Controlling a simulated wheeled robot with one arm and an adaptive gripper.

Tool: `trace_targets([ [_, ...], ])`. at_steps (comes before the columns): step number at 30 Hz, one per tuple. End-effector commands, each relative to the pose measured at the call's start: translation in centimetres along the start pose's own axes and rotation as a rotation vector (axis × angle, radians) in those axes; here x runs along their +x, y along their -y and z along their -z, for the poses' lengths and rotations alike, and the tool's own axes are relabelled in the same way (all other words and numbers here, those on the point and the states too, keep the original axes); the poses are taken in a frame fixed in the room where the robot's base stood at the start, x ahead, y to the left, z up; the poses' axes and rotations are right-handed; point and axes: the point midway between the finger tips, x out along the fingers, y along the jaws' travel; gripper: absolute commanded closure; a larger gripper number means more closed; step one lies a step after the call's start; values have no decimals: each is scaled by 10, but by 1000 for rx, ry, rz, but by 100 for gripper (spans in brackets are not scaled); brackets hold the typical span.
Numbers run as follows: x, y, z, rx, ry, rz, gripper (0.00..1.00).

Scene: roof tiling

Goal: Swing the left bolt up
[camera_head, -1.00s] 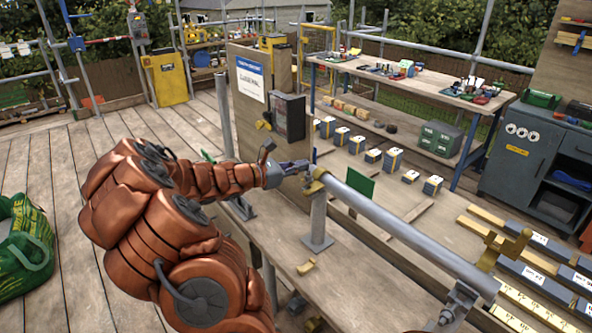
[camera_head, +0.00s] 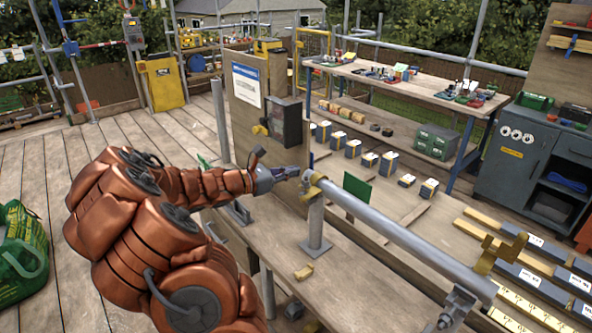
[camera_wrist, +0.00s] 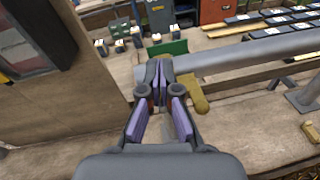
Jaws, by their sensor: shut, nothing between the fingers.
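The left bolt (camera_head: 315,186) is a brass-coloured fitting at the near-left end of a long grey tube (camera_head: 400,233), on top of a post. In the wrist view the left bolt (camera_wrist: 196,95) shows as a rounded brass lever pointing down, just right of the fingers. My gripper (camera_head: 298,172) reaches in from the left, close beside the bolt. In the wrist view my gripper (camera_wrist: 159,68) has its fingertips together with nothing between them. Whether a finger touches the bolt I cannot tell. A second brass bolt (camera_head: 500,252) is at the tube's right end.
A wooden panel (camera_head: 245,115) with a notice and a dark box (camera_head: 285,122) stands behind my gripper. A green plate (camera_head: 357,189) is beyond the tube. Grey posts rise from the bench.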

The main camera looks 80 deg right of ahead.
Motion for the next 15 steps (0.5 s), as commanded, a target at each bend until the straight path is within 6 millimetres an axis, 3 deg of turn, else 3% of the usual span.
trace_targets([
  [4, -20, -1, -8, 4, 0, -4, 100],
  [15, -63, -11, -57, 5, 0, -2, 100],
])
